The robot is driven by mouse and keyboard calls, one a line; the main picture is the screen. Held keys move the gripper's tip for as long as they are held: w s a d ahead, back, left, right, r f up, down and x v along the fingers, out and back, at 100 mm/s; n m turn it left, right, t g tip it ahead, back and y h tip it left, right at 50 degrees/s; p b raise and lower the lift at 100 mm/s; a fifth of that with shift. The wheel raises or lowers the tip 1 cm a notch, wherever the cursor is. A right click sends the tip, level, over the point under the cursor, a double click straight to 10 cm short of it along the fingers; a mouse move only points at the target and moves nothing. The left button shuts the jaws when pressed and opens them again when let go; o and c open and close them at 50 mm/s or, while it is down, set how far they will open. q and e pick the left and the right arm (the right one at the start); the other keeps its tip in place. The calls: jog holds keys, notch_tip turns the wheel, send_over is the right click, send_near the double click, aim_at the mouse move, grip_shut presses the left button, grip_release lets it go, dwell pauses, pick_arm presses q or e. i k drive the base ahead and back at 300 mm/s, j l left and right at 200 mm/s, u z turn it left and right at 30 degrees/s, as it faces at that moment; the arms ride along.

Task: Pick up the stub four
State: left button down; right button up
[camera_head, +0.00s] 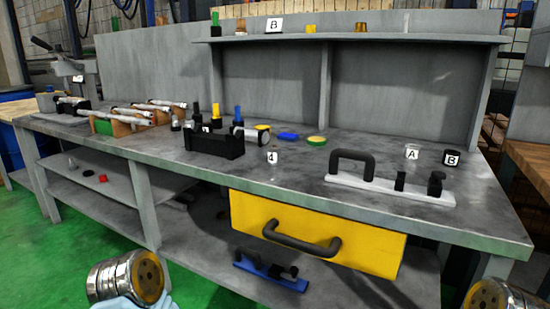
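A small pale piece marked "4" (272,157) stands on the grey metal workbench (330,205), near its front edge and above the yellow drawer. It looks like the stub four, though it is too small to make out its exact shape. It stands apart from the black block to its left. Metal and gold parts of my two arms show at the lower left and lower right edges. No fingertips of either gripper are in view.
A black block (214,143) and a white plate with a black handle (388,187) flank the piece. Jars A (412,152) and B (451,157) stand at the right. The yellow drawer (320,243) has a protruding handle. Bare bench lies around the piece.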

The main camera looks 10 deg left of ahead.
aim_at(274, 150)
jog(key=i+j+z, duration=0.15)
jog(key=j+z, duration=0.15)
jog(key=j, duration=0.4)
jog(key=i+j+z, duration=0.1)
jog(key=j+z, duration=0.2)
jog(key=j, duration=0.4)
